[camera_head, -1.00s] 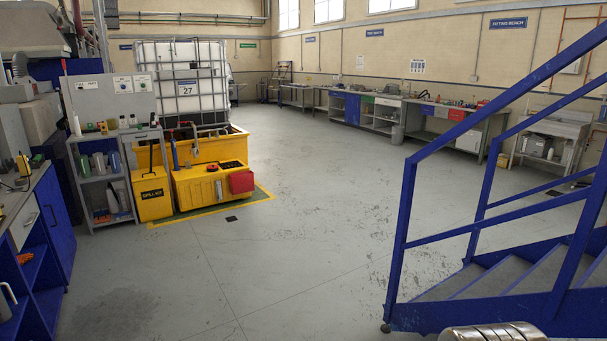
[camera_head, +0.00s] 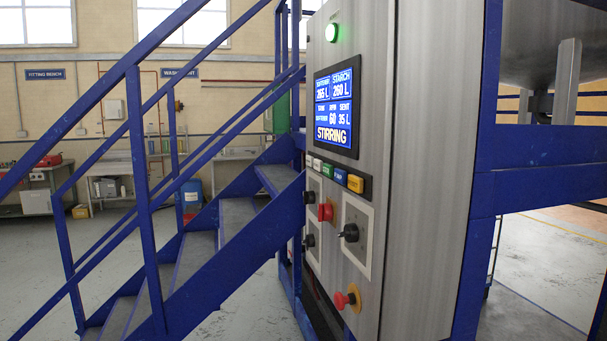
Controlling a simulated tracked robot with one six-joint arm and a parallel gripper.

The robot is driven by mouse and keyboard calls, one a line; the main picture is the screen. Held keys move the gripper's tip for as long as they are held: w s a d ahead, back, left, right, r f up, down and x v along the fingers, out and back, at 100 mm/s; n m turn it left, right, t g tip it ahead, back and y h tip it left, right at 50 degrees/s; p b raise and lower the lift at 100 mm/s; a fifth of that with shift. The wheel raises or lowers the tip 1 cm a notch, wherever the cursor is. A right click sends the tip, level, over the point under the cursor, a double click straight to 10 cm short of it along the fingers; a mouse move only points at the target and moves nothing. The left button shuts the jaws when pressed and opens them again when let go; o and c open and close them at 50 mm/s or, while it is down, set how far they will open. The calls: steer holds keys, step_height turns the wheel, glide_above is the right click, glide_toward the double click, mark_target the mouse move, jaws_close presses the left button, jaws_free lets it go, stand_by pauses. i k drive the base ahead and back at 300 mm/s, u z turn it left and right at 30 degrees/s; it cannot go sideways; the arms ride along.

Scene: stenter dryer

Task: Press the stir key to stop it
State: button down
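A steel control cabinet (camera_head: 425,180) stands right of the middle, its panel seen at a slant. Its lit blue screen (camera_head: 337,108) reads STIRRING at the bottom, with 260 L and 35 L among the figures above. Below the screen is a row of small keys: two pale ones at the left, then a green key (camera_head: 327,170), a blue key (camera_head: 340,177) and a yellow key (camera_head: 355,184). The key labels are too small to read surely, so I cannot tell which is the stir key. My gripper is not in view.
A green lamp (camera_head: 331,32) glows above the screen. Black knobs, a red knob (camera_head: 325,212) and a red mushroom button (camera_head: 344,299) sit below the keys. Blue stairs with a railing (camera_head: 145,190) stand left of the cabinet. A blue frame post stands right of it.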

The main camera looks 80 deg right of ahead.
mark_target(328, 169)
steer(key=z, duration=2.75)
